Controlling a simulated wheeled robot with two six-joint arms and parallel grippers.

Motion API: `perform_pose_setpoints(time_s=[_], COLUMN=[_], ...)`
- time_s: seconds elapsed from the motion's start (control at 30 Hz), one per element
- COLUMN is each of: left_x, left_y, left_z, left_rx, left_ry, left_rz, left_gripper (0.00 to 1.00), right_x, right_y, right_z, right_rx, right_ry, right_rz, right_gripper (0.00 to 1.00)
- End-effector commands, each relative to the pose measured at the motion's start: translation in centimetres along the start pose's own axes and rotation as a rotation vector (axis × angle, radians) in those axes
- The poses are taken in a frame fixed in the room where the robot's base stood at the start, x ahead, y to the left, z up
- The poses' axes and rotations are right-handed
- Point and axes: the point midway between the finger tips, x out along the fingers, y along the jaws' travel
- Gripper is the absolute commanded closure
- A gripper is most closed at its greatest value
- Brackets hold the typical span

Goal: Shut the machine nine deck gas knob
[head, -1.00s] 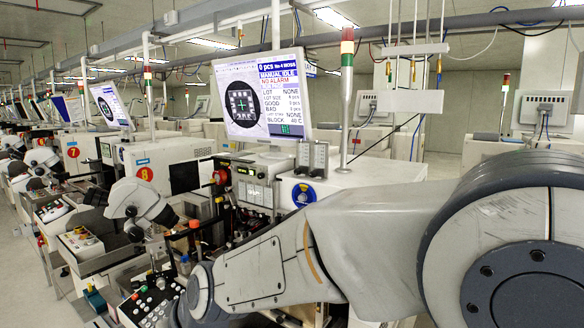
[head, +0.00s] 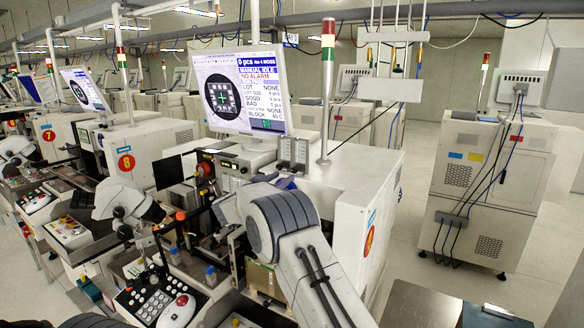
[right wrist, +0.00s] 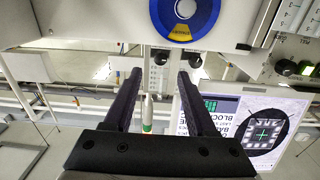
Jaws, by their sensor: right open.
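The gas knob shows as a blue round disc with a white centre and a yellow segment (right wrist: 183,14) on a pale panel at the top of the right wrist view. In the head view only a blue sliver of it (head: 286,184) shows, mostly hidden behind my right arm. My right gripper (right wrist: 158,75) is open, with two dark fingers apart and nothing between them. The knob appears beyond the fingertips and above them in the wrist picture; contact is not visible. My left gripper is not in view.
A signal tower (head: 328,60) rises behind. The neighbouring machine marked 8 (head: 126,163) is at left. A grey cabinet with cables (head: 490,180) stands right, across open floor (head: 425,275).

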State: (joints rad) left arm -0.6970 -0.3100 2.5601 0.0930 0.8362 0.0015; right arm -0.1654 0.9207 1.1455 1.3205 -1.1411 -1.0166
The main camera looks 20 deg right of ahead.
Motion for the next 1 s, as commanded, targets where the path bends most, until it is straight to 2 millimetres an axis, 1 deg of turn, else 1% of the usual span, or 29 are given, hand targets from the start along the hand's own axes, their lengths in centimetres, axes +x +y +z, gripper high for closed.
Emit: perform_pose_setpoints(time_s=[0.03,0.2,0.3,0.5,0.8,0.83,0.87,0.9,0.97,1.0], left_x=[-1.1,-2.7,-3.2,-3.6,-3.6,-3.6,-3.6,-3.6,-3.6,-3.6], left_y=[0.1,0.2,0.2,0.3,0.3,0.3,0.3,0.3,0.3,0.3], left_z=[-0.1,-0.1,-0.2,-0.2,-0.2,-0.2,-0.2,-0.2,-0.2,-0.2], left_rx=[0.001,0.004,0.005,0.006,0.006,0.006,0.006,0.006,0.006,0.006], left_ry=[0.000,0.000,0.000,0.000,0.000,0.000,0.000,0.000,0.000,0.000], left_rz=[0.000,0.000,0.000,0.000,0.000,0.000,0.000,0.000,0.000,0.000], left_gripper=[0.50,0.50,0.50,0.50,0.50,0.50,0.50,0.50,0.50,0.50], right_x=[1.2,4.4,5.6,6.8,7.0,7.0,7.0,7.0,7.0,7.0], right_y=[0.1,0.0,-0.1,-0.1,-0.1,-0.1,-0.1,-0.1,-0.1,-0.1], right_z=[-0.4,-0.4,-0.3,-0.1,0.0,0.0,0.0,-0.1,-0.1,-0.1], right_rx=[-0.001,0.001,0.001,0.001,0.001,0.001,0.001,0.001,0.001,0.001], right_ry=[0.000,0.000,-0.001,0.000,0.000,0.000,0.000,0.000,0.000,0.000], right_rz=[0.004,0.001,-0.001,-0.003,-0.004,-0.004,-0.004,-0.004,-0.004,-0.004], right_gripper=[0.43,0.43,0.43,0.43,0.43,0.51,0.62,0.78,1.00,1.00])
